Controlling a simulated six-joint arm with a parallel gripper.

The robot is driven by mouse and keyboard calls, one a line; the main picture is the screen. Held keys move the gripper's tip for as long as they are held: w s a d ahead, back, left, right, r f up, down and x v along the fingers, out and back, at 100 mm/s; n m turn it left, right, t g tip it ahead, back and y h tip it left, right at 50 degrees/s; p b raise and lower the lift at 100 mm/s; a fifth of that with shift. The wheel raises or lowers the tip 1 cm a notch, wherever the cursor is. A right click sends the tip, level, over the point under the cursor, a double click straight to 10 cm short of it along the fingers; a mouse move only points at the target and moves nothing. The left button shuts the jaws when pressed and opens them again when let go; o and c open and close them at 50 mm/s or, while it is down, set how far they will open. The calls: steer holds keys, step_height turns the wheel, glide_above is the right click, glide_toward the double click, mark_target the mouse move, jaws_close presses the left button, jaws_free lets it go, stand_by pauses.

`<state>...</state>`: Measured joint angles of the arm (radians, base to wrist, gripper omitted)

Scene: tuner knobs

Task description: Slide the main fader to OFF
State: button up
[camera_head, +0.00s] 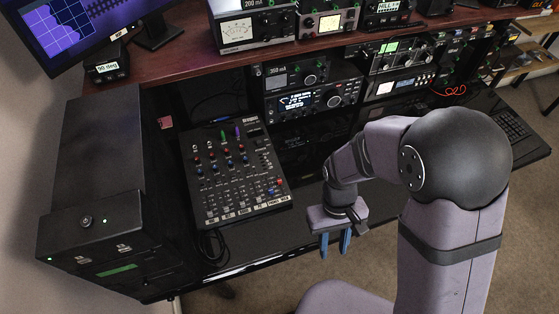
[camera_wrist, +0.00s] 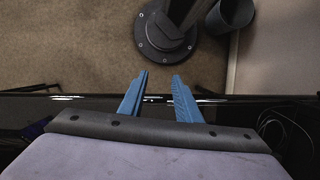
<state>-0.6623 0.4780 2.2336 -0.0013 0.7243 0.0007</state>
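The mixer (camera_head: 230,172), a dark panel with rows of coloured knobs and small faders, lies on the lower desk left of centre in the head view. Its faders stand along the near part, above a row of pale labels (camera_head: 247,207). The print is too small to tell for sure which one is the main fader or where its OFF mark is. My gripper (camera_head: 335,246), with two blue fingers, is right of the mixer, near the desk's front edge, apart from it. In the wrist view the fingers (camera_wrist: 158,82) are spread with nothing between them. The mixer is not clearly seen there.
A black cabinet (camera_head: 95,190) stands left of the mixer. A wooden shelf (camera_head: 190,55) with meters and radios (camera_head: 318,100) rises behind. A cable (camera_head: 211,246) hangs at the mixer's near left corner. The desk's glossy front edge (camera_head: 240,268) runs below, with carpet beyond.

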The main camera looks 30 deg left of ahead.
steer(key=shift+n+t+y, duration=0.3)
steer(key=shift+n+t, duration=0.4)
steer(key=shift+n, duration=0.2)
steer(key=w+a, duration=0.2)
steer(key=a, duration=0.3)
steer(key=w+a+p, duration=0.1)
steer(key=w+a, duration=0.1)
steer(key=a, duration=0.2)
steer(key=w+a+p, duration=0.1)
steer(key=w+a, duration=0.2)
steer(key=a, duration=0.2)
steer(key=shift+a, duration=0.3)
step_height(320, 180, up, 5)
steer(key=t+y, duration=0.1)
steer(key=y, duration=0.1)
glide_above(280, 181)
steer(key=shift+w+a, duration=0.2)
steer(key=shift+a, duration=0.2)
steer(key=shift+s+d+r, duration=0.1)
steer(key=shift+s+d, duration=0.05)
steer(key=shift+d+h, duration=0.1)
steer(key=shift+h, duration=0.2)
steer(key=shift+s+f+p, duration=0.1)
steer(key=shift+f+p, duration=0.35)
steer(key=shift+f, duration=0.1)
steer(key=shift+f+p, duration=1.05)
steer(key=shift+f, duration=2.1)
jaws_close()
